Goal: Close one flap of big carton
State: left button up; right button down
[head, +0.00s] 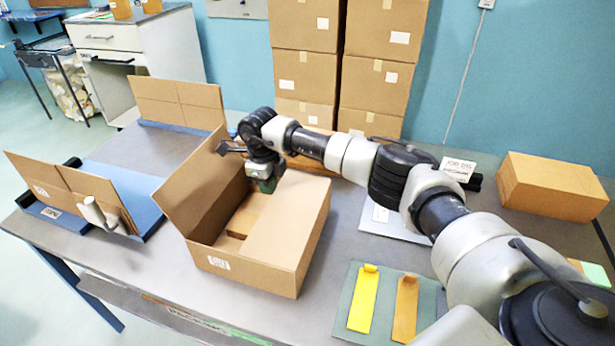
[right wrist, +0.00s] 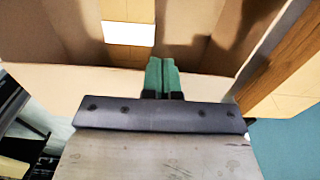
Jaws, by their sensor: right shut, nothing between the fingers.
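The big carton (head: 268,284) stands open-topped on the grey table in the head view, with a label on its front wall. Its left flap (head: 190,185) stands up, tilted outward. A panel on its right side (head: 290,215) appears to lie folded over part of the opening. Brown contents show inside through the gap. My right gripper (head: 267,185) points down at the far part of the opening; its green fingertips are together and empty. They also show in the right wrist view (right wrist: 162,76), in front of cardboard; contact is unclear. My left gripper is out of view.
Stacked cartons (head: 305,75) stand behind the table. A closed box (head: 552,187) lies at right. A green mat (head: 345,325) with yellow and orange strips lies in front.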

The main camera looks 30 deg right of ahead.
jog(key=w+a+r, duration=0.2)
jog(key=r, duration=0.4)
jog(key=w+a+r, duration=0.2)
jog(key=w+r, duration=0.1)
jog(key=r, duration=0.3)
jog(key=shift+w+a, duration=0.15)
jog(key=shift+a, duration=0.2)
